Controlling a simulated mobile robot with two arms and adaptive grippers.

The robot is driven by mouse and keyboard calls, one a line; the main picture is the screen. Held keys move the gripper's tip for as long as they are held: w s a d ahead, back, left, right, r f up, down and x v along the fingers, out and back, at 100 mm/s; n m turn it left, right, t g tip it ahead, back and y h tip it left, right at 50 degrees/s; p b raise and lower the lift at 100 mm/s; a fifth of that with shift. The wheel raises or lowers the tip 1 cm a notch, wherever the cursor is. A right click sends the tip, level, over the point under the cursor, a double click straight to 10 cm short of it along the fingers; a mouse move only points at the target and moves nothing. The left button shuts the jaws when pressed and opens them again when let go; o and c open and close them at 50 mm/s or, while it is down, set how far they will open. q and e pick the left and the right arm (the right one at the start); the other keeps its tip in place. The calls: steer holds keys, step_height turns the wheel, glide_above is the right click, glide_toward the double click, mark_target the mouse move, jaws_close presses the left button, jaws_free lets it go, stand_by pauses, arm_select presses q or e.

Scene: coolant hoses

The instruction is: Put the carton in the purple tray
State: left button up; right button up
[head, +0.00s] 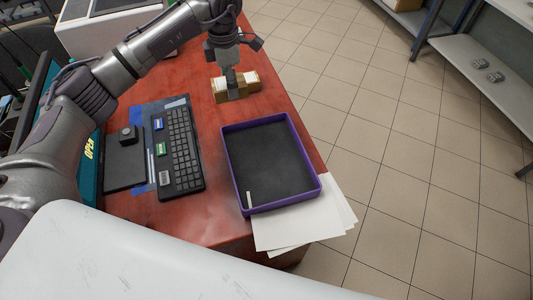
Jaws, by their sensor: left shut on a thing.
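The carton (250,81) is a small tan and cream box on the red table, beyond the purple tray. My left gripper (234,88) comes down on it from above and is shut on it; the fingers hide its middle. I cannot tell whether the carton is lifted or rests on the table. The purple tray (234,178) has a dark grey floor and lies near the table's right edge. A small white strip lies inside its near left corner. My right gripper is not in view.
A black keyboard (184,150) and a dark pad (124,165) lie left of the tray. White papers (300,222) stick out under the tray past the table edge. A white box-like device (90,32) stands at the far left. Red table surface between carton and tray is clear.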

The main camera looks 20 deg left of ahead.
arm_select(q)
steer(key=p, duration=0.3)
glide_above(261, 144)
step_height(261, 144, down, 7)
steer(key=shift+r, duration=0.15)
step_height(261, 144, down, 4)
steer(key=shift+r+p, duration=0.1)
steer(key=shift+p, duration=0.5)
steer(key=shift+f, duration=0.3)
steer(key=o, duration=0.7)
steer(key=shift+f+b, duration=0.1)
steer(key=shift+b, duration=0.2)
steer(key=o, duration=0.5)
